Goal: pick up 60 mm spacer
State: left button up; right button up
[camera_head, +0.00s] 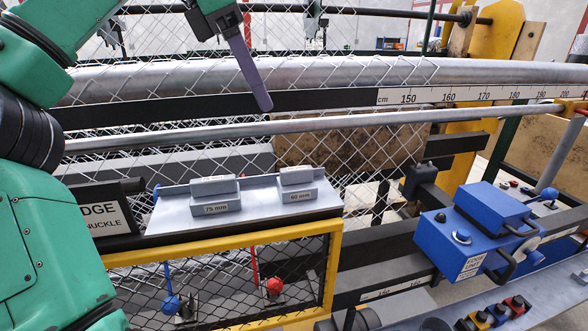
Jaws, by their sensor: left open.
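The 60 mm spacer (296,176) is a small light grey block. It sits on a grey block labelled "60 mm" at the right part of a grey shelf (245,222). A similar block, the 75 mm one (213,186), sits to its left over its own "75 mm" label. My left gripper (258,88) hangs in from the top, up and to the left of the 60 mm spacer and clearly apart from it. One long purple-grey finger shows, pointing down; the other finger is hard to make out. It holds nothing that I can see. My right gripper is not in view.
Chain-link mesh and long grey pipes (330,122) run behind the shelf, with a centimetre scale (480,95) at the right. A yellow-framed mesh guard (336,262) stands below the shelf. A blue box (455,238) stands to the right. The space directly above the spacers is free.

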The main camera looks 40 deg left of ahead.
pick_arm(q)
send_near(296, 169)
jog(key=d+f, duration=0.1)
jog(key=d, duration=0.1)
jog(key=f, duration=0.1)
jog(key=w+f+p, duration=0.1)
jog(key=f, duration=0.1)
jog(key=w+a+f, duration=0.1)
jog(key=shift+w+a+f, duration=0.1)
jog(key=shift+w+f, duration=0.1)
jog(key=x, duration=0.2)
jog(key=shift+w+f+p, duration=0.1)
jog(key=shift+f+p, duration=0.25)
jog(key=shift+p, duration=0.05)
jog(key=shift+d+f, duration=0.1)
jog(key=shift+d, duration=0.15)
jog(key=shift+s+d, duration=0.1)
jog(key=shift+s, duration=0.1)
jog(key=shift+c, duration=0.9)
grip_shut()
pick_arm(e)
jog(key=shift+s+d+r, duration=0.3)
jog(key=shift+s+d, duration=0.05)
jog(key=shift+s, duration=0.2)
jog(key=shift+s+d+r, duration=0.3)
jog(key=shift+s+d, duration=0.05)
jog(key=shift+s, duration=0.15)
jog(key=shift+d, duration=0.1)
